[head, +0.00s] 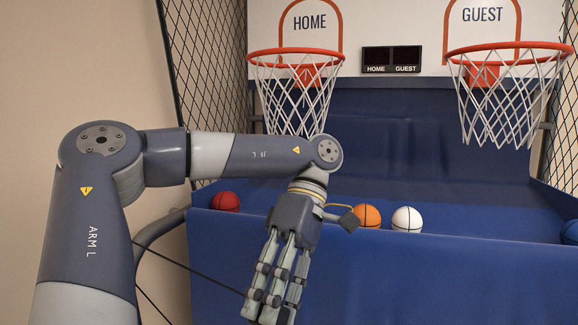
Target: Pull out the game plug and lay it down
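The game is a two-hoop basketball machine with a blue front panel (430,265). I cannot make out its plug or a wall socket in this view. A thin dark cord or line (190,268) runs from behind my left arm down to the right, to my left gripper's fingers. My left gripper (267,312) hangs pointing down in front of the blue panel, at the lower middle. Its fingers are close together and their tips are near the bottom edge. I cannot tell whether they hold anything. My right gripper is out of view.
A red ball (225,201), an orange ball (367,216) and a white ball (407,219) lie behind the front panel, with a dark blue ball (570,232) at the right edge. A grey curved tube (160,228) stands left of the panel. Black netting (210,60) closes the side.

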